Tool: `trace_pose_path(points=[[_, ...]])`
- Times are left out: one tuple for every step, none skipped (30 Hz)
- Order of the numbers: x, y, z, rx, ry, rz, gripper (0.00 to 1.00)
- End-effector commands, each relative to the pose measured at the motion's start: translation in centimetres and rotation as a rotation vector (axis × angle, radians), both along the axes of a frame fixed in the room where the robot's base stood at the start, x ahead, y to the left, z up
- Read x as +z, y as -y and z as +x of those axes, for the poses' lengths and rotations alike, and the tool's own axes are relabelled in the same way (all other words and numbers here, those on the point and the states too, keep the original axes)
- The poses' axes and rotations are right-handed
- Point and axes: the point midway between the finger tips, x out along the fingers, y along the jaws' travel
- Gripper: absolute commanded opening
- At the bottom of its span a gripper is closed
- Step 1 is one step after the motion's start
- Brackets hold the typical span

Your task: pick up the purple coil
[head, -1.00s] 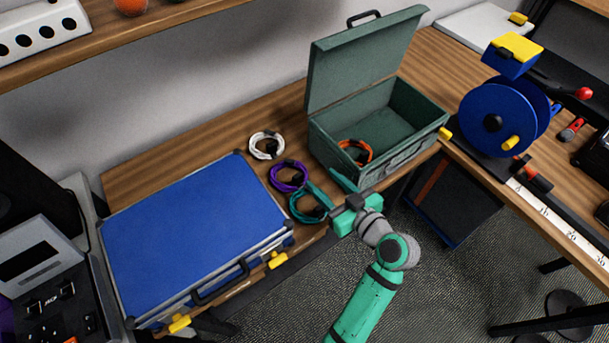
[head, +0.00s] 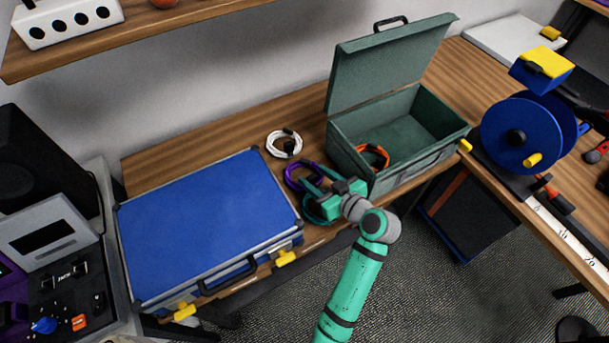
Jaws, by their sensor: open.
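The purple coil (head: 288,179) lies on the wooden bench, between the blue case and the green toolbox. My gripper (head: 306,180) is open and reaches in from the right, with its teal fingers over the right part of the purple coil. The fingers and palm hide part of the coil, and I cannot tell whether they touch it. The teal coil (head: 307,214) lies just in front of the purple one, largely covered by my gripper.
A white coil (head: 284,143) lies behind the purple one. The closed blue case (head: 205,225) is at left. The open green toolbox (head: 440,150) stands at right with an orange coil (head: 373,156) inside. A blue reel (head: 515,137) is farther right.

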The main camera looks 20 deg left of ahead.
Motion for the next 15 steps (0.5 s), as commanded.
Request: trace_pose_path(points=[[-0.4,-0.7,0.2,0.002,-0.001,0.0,0.47],[-0.5,-1.0,0.4,0.002,-0.001,0.0,0.47],[-0.6,-1.3,0.7,0.001,-0.001,-0.001,0.47],[-0.7,-1.5,0.8,0.0,0.0,0.0,0.47],[-0.8,-1.7,1.0,0.0,0.0,0.0,0.47],[-0.9,-1.9,1.1,0.0,-0.001,0.0,0.47],[-1.0,-1.9,1.2,0.0,-0.001,0.0,0.47],[-1.0,-2.0,1.2,-0.001,0.0,0.0,0.47],[-1.0,-2.0,1.2,-0.001,0.0,0.0,0.47],[-1.0,-2.0,1.2,-0.002,0.0,0.0,0.47],[-1.0,-2.0,1.2,-0.002,0.0,0.0,0.47],[-1.0,-2.0,1.2,-0.001,0.0,0.0,0.47],[-1.0,-2.0,1.2,-0.001,0.0,0.0,0.47],[-1.0,-2.1,1.2,-0.001,0.0,0.0,0.47],[-1.0,-2.1,1.2,-0.001,0.0,0.0,0.42]])
